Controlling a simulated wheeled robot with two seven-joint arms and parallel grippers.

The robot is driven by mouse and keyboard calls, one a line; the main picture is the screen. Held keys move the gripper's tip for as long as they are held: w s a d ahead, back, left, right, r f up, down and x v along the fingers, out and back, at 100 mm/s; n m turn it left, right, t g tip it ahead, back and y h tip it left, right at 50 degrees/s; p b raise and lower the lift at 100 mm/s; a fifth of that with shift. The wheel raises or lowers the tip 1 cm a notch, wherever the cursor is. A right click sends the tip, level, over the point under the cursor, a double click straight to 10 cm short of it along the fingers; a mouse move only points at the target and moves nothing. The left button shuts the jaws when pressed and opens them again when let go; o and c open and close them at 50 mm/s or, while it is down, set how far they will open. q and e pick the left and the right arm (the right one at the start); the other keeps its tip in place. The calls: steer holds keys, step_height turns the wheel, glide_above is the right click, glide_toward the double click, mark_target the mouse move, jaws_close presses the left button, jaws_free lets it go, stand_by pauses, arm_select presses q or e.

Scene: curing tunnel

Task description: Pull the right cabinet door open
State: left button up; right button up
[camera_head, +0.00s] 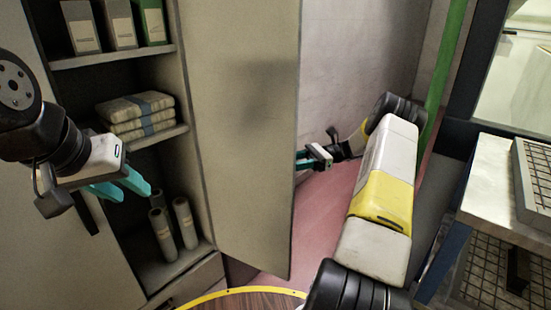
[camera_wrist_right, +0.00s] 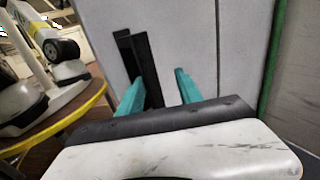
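The right cabinet door (camera_head: 243,130) stands swung wide open, showing its inner face in the head view. Its outer face (camera_wrist_right: 185,35) fills the middle of the right wrist view, with a dark vertical handle (camera_wrist_right: 148,70). My right gripper (camera_head: 299,160) is at the door's free-edge side, partly hidden by the door in the head view. In the wrist view its teal fingers (camera_wrist_right: 157,85) are apart, with the handle close to the left finger; contact cannot be told. My left gripper (camera_head: 134,194) is open and empty, in front of the cabinet opening.
Inside the cabinet are boxes (camera_head: 120,24), folded packs (camera_head: 140,115) and several cylinders (camera_head: 172,225) on shelves. The closed left door (camera_head: 60,255) has a dark handle. A metal rack (camera_head: 490,190) with a grid tray and a green post (camera_head: 444,70) stand at the right.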

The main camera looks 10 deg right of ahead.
steer(key=d, duration=0.7)
steer(key=shift+w+d, duration=0.15)
steer(key=shift+w, duration=0.2)
